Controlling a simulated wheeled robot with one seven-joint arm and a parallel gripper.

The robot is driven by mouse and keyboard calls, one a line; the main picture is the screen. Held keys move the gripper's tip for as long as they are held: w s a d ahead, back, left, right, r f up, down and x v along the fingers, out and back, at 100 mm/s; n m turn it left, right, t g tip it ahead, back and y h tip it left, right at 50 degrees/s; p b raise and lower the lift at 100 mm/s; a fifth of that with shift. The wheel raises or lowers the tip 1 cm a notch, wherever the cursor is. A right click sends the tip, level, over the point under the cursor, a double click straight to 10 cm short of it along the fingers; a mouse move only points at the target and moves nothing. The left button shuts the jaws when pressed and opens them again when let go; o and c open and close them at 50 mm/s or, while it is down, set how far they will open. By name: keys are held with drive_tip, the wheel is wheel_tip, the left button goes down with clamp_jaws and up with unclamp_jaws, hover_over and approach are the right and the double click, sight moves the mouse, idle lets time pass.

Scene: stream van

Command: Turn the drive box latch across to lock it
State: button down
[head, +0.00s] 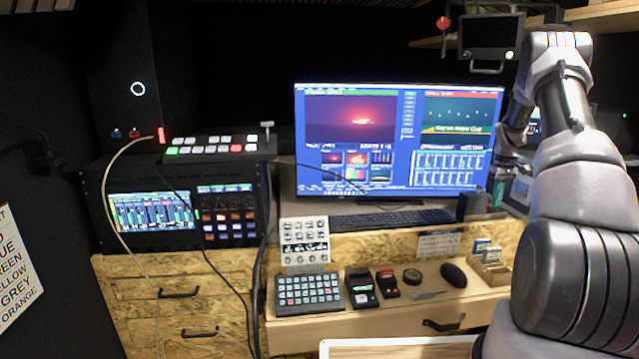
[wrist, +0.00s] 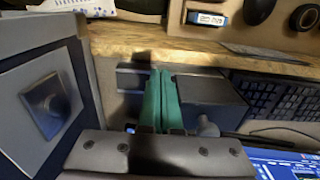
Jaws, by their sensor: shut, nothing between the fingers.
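My gripper (wrist: 158,78) has its green fingers pressed together, with nothing between them. In the head view my gripper (head: 498,192) is at the right, beside the monitor's lower right corner. A small dark box (wrist: 210,95) is right beside the fingers in the wrist view, and it also shows in the head view (head: 473,206). A grey knob-like part (wrist: 207,127) is near its lower edge. A grey panel with a raised dark square block (wrist: 48,105) fills the wrist view's left side. I cannot tell which part is the drive box latch, or how it is turned.
The monitor (head: 398,140) stands behind the keyboard (head: 392,220). My arm hides the far right.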

drive_tip(key=shift+r, duration=2.5)
drive_tip(key=s+a+r+m+t, duration=0.1)
drive_tip(key=s+a+r+t, duration=0.1)
drive_tip(key=s+a+r, duration=0.75)
drive_tip(key=s+a+r+m+t, duration=0.2)
drive_tip(key=s+a+r, duration=0.2)
drive_tip(key=a+r, duration=1)
drive_tip(key=s+a+r+m+t+y, duration=0.1)
drive_tip(key=s+a, duration=0.4)
drive_tip(key=s, duration=0.7)
drive_tip(key=s+a+r+m+t+y, duration=0.1)
drive_tip(key=s+a, duration=0.4)
drive_tip(key=s, duration=0.7)
drive_tip(key=shift+s+a+r+m+t, duration=0.35)
drive_tip(key=shift+r+t, duration=0.25)
drive_tip(key=shift+r, duration=0.25)
